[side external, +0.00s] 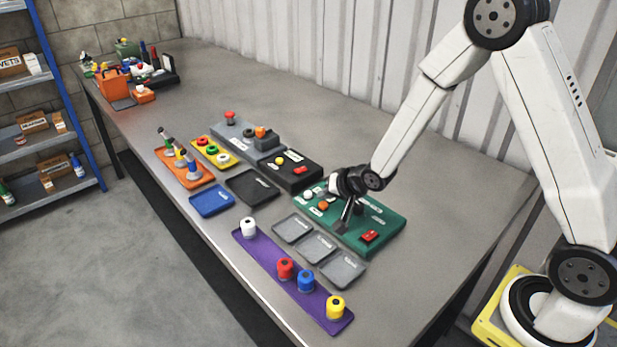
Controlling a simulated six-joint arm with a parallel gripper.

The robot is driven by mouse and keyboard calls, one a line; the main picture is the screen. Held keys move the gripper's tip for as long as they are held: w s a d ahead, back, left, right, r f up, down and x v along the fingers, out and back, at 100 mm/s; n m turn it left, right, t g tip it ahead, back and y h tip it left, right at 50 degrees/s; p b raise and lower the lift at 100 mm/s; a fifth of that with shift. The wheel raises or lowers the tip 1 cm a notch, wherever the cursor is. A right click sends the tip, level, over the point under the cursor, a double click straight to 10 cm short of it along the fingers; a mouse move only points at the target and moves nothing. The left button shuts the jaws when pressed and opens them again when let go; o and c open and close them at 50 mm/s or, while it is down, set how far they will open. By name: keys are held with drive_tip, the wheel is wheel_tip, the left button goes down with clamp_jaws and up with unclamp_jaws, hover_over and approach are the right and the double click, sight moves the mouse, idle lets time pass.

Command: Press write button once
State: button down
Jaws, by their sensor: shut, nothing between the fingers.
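A green control panel (385,222) lies on the bench in front of my arm. On its left part are a white button (308,195) and an orange button (323,206), with other small controls close by. The labels are too small to read, so I cannot tell which button is the write button. My gripper (344,226) is shut and empty, pointing down over the middle of the green panel, right of the orange button. It hides part of the panel; I cannot tell whether it touches anything.
Three grey trays (317,246) lie in front of the green panel. A purple strip (257,250) with coloured knobs is nearer the bench edge. A dark control box (285,170), a yellow panel and an orange panel stand to the left. The bench behind is clear up to the corrugated wall.

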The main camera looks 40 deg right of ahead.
sight(326, 206)
drive_tip(key=shift+f, duration=0.75)
idle(0.9)
drive_tip(key=shift+r, duration=0.8)
drive_tip(key=shift+r, duration=0.1)
idle(0.4)
drive_tip(key=shift+r, duration=2.45)
drive_tip(key=s+n+g+h, duration=0.1)
drive_tip(key=s+n+g, duration=0.5)
drive_tip(key=s, duration=1.3)
drive_tip(key=shift+s+a+r+n+g, duration=0.15)
drive_tip(key=shift+s+r+n+g, duration=0.25)
drive_tip(key=shift+n, duration=0.5)
